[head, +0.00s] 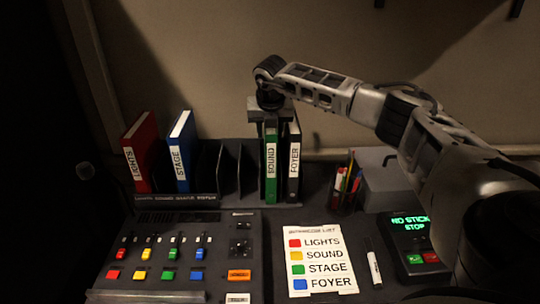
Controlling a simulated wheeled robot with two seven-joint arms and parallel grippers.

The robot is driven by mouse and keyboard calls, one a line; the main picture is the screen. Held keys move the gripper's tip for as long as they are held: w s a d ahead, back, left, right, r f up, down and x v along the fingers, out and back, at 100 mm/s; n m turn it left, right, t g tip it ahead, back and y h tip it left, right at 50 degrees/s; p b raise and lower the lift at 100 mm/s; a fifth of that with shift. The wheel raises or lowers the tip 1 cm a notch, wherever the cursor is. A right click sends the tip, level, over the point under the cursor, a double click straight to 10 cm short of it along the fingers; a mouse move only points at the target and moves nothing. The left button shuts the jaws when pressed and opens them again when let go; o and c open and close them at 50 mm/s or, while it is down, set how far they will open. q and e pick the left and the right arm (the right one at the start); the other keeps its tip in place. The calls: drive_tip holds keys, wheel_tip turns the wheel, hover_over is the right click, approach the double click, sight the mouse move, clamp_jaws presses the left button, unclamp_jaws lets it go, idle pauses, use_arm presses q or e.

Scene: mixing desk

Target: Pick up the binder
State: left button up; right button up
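Binders stand upright along the back of the desk: a red one labelled LIGHTS (142,150), a blue one labelled STAGE (182,148), a green one labelled SOUND (271,185) and a black one labelled FOYER (293,185). My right gripper (269,118) points down at the top of the green SOUND binder, close beside the black FOYER binder. Its fingers are hard to make out against the binders, so I cannot tell whether they grip anything. The green binder stands upright at desk level. My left gripper is not in view.
A dark rack (176,202) has empty slots between the blue and green binders. A pen cup (344,196), a grey box (385,182) and a lit terminal (415,240) stand right. A mixing panel (215,262), a colour list card (318,262) and a marker (374,267) lie in front.

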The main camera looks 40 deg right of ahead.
clamp_jaws()
drive_tip(key=shift+r, duration=0.1)
